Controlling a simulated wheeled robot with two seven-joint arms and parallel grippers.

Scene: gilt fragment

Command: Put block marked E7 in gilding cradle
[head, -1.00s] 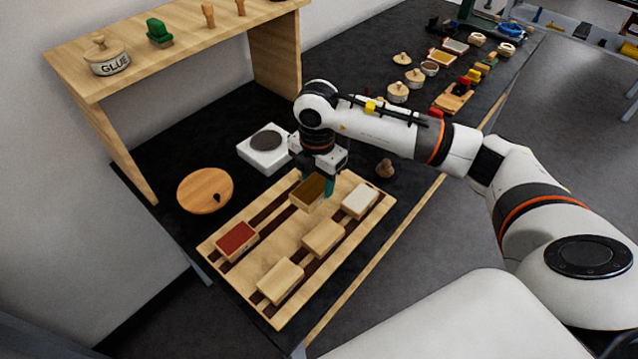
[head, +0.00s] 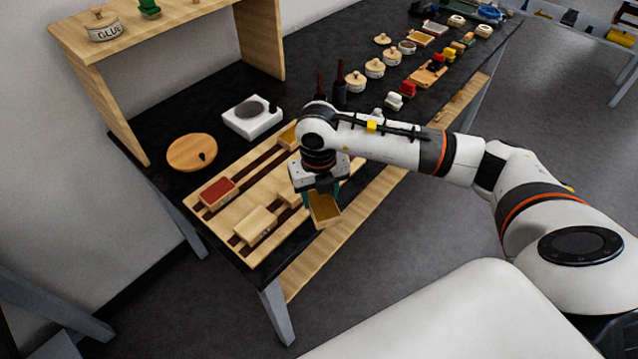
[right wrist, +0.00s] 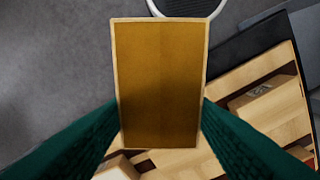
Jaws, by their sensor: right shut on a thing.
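My right gripper (head: 321,196) is shut on a light wooden block (head: 325,210) with a golden-brown top. It holds the block, tilted in the head view, over the table's front edge. The block fills the middle of the right wrist view (right wrist: 160,85) between the teal fingers. I cannot read a mark E7 on it. A wooden board (head: 238,203) with dark strips lies behind and left of it. I cannot tell which thing is the gilding cradle. My left gripper is not in view.
The board carries a red-topped block (head: 218,192), a plain block (head: 256,226) and a yellowish-topped block (head: 289,135) partly behind my arm. A white device (head: 252,118) and round wooden lid (head: 191,152) stand behind.

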